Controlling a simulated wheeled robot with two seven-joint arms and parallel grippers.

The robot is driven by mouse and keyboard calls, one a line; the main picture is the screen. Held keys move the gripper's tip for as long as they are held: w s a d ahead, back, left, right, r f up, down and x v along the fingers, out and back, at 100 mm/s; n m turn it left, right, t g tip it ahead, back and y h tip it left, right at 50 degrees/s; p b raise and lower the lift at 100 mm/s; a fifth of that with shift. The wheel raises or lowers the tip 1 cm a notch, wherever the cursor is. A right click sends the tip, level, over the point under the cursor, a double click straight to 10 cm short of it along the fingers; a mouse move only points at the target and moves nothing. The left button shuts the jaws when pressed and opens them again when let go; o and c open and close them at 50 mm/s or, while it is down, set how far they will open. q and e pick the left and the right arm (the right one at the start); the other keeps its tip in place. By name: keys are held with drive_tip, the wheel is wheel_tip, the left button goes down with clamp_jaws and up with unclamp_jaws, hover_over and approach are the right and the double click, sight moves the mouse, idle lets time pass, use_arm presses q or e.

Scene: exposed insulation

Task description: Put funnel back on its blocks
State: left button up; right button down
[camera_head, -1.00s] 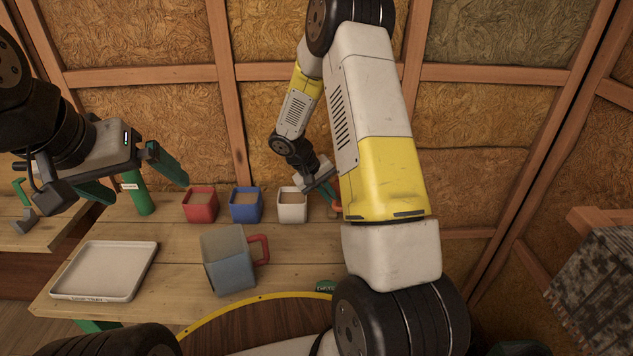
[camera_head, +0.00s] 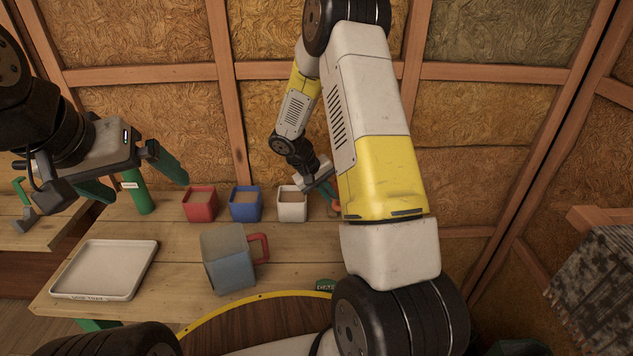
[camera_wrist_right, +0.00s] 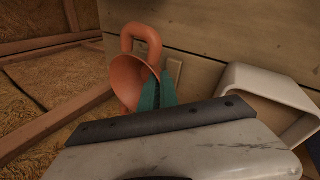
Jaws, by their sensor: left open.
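The orange funnel (camera_wrist_right: 128,80) has a loop handle and shows in the right wrist view, its wide mouth turned toward the left. In the head view only a sliver of it (camera_head: 334,204) shows beside my right arm. My right gripper (camera_wrist_right: 157,92) has its green fingers close together on the funnel's rim. It also shows in the head view (camera_head: 325,190), right of the white mug. A small wooden block (camera_wrist_right: 175,70) is beside the funnel; other blocks are hidden. My left gripper (camera_head: 132,177) is open and empty above the table's left part.
A larger grey-blue jug (camera_head: 228,260) with a red handle stands in front. A white tray (camera_head: 150,272) lies left. A green cylinder (camera_head: 138,192) stands behind the tray.

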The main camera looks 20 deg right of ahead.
drive_tip(key=shift+f, duration=0.85)
idle(1.6)
drive_tip(key=c, duration=1.5)
unclamp_jaws()
drive_tip(key=shift+c, duration=0.2)
drive_tip(key=s+a+r+t+y, duration=0.15)
drive_tip(key=s+r, duration=0.25)
drive_tip(key=r, duration=0.4)
drive_tip(key=s+a+r+y, duration=0.1)
drive_tip(key=s+a+r, duration=0.15)
drive_tip(key=r, duration=0.55)
drive_tip(key=s+a+r+t+y, duration=0.1)
drive_tip(key=s+r+y, duration=0.1)
drive_tip(key=s+r, duration=0.35)
drive_tip(key=s+a+r+t+y, duration=0.3)
drive_tip(key=s+a+r, duration=0.1)
drive_tip(key=s+r, duration=0.6)
drive_tip(key=shift+s+a+m, duration=0.3)
drive_tip(key=shift+s+a, duration=0.05)
drive_tip(key=shift+s, duration=0.9)
